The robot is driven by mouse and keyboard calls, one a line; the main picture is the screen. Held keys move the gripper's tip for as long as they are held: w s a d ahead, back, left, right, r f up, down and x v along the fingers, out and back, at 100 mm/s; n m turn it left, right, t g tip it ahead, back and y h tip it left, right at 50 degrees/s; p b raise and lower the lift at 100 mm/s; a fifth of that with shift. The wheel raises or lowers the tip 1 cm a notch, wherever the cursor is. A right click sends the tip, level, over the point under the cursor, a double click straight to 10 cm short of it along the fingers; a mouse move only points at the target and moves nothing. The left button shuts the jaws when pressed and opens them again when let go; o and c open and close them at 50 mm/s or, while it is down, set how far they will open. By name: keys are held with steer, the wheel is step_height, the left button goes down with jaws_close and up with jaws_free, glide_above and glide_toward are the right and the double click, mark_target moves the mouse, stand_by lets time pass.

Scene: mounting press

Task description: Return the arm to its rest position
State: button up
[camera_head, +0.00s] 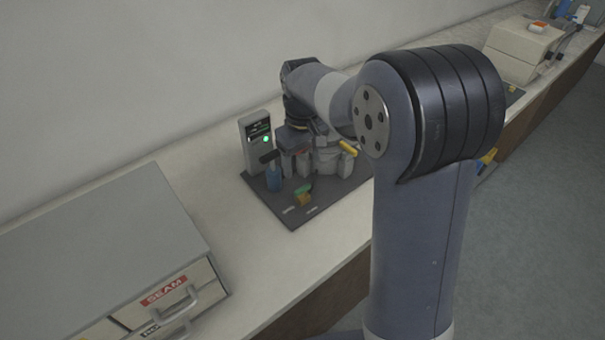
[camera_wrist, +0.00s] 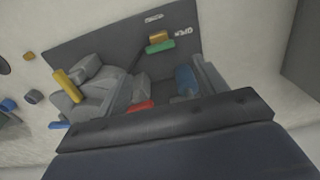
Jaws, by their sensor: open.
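My arm reaches over the counter to the mounting press. My gripper (camera_head: 295,165) points down above the press's dark base plate; in the wrist view (camera_wrist: 166,82) its two fingers stand apart, with nothing visibly held between them. The grey press body (camera_head: 328,158) with a yellow handle (camera_head: 348,147) is close beside the gripper. It also shows in the wrist view (camera_wrist: 92,88), left of the fingers. A blue part (camera_head: 273,178) stands near the fingers; I cannot tell whether they touch it. A red part (camera_wrist: 140,106) shows near the palm.
A grey control box (camera_head: 255,142) with a green light stands behind the base plate (camera_head: 285,212). A drawer cabinet (camera_head: 110,250) labelled SEAM is at left. Bare counter (camera_head: 240,260) lies between.

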mark_target(303, 188)
step_height(303, 188, up, 2)
steer(key=shift+r, duration=0.1)
stand_by(0.4)
step_height(303, 188, down, 11)
steer(key=shift+r+p, duration=0.1)
steer(key=shift+p, duration=0.2)
stand_by(0.4)
